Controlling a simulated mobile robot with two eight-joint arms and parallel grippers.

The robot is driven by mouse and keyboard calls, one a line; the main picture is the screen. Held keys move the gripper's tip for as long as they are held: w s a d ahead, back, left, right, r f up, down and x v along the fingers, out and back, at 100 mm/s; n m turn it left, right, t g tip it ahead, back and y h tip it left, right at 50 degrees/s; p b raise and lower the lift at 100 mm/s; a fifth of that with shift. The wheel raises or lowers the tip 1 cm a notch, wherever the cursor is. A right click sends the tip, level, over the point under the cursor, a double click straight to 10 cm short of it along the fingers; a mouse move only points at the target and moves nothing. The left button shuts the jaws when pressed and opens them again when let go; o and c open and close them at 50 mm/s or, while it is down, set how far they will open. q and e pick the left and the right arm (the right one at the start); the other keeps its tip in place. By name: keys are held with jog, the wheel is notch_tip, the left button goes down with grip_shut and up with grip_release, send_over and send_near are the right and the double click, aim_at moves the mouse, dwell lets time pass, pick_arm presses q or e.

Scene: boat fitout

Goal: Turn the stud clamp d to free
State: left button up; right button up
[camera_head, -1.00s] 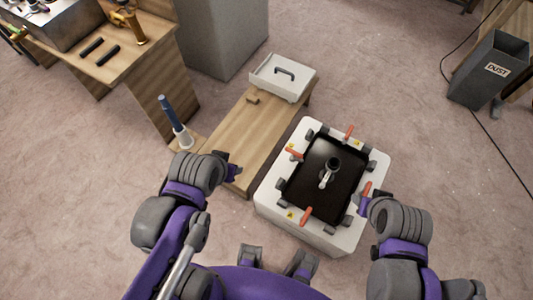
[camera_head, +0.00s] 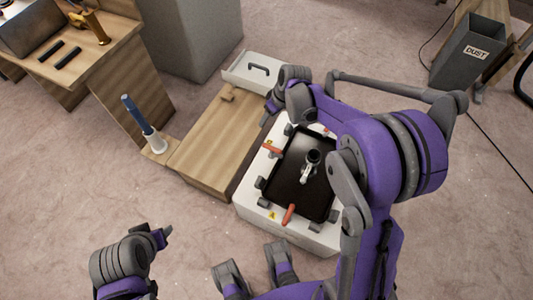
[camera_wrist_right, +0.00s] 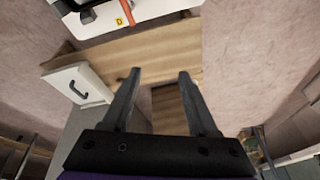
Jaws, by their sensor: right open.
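The stud clamps are orange-red handles around a black panel (camera_head: 290,185) on a white box (camera_head: 248,212). One handle (camera_head: 271,148) is on the left side, another (camera_head: 289,213) on the near side, and a bit of one shows at the far side. My right arm hides the box's right side. My right gripper (camera_head: 268,114) is beyond the box's far left corner, near the bench. In the right wrist view it (camera_wrist_right: 156,76) is open and empty, with one orange handle (camera_wrist_right: 126,10) beyond it. My left gripper (camera_head: 165,236) is low at left, away from the box.
A wooden bench (camera_head: 215,145) stands left of the box, with a white lid (camera_head: 240,75) with a dark handle at its far end. A blue-handled tool (camera_head: 138,115) stands at left. A grey dust bin (camera_head: 465,60) is at far right. Open floor lies at lower left.

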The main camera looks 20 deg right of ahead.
jog(key=n+y+b, duration=0.1)
jog(key=b, duration=0.2)
send_over(273, 152)
jog(key=s+a, duration=0.1)
jog(key=a, duration=0.1)
notch_tip(273, 152, down, 14)
jog(key=f, duration=0.1)
jog(key=w+d+f+n+y+b, duration=0.1)
jog(key=d+f+b, duration=0.1)
jog(key=f, duration=0.6)
jog(key=w+d+f+n+b, duration=0.1)
jog(key=d+f, duration=0.1)
jog(key=f, duration=0.7)
pick_arm(q)
notch_tip(273, 152, down, 10)
jog(key=b, duration=0.2)
jog(key=shift+w, duration=0.15)
pick_arm(e)
jog(key=shift+g, duration=0.4)
jog(key=x, duration=1)
jog(key=shift+s+a, duration=0.1)
jog(key=shift+a, duration=0.1)
pick_arm(q)
jog(key=shift+f, duration=0.1)
pick_arm(e)
grip_shut()
